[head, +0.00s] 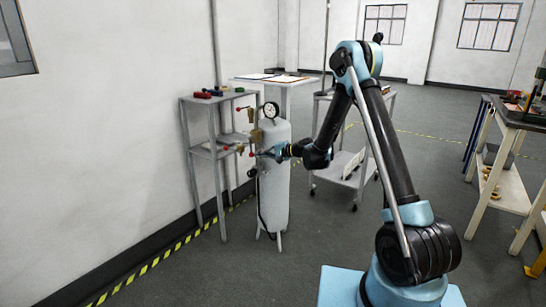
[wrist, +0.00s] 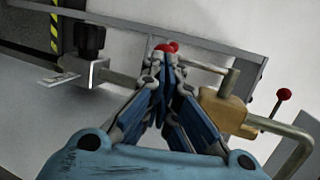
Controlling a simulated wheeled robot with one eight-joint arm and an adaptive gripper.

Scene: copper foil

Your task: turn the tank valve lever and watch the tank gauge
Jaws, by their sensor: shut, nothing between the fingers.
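The pale upright tank (head: 275,190) stands on legs in the middle left of the head view. Its round white-faced gauge (head: 271,110) sits on top; the needle is too small to read. A brass valve body (wrist: 228,112) is right of the fingers. The lever's shaft is partly hidden.
A grey shelf stand (head: 190,150) with red and green items is against the wall, left of the tank. Another red-knobbed lever (wrist: 284,94) shows at right in the wrist view. A wheeled cart (head: 345,168) stands behind my arm. Open floor lies in front.

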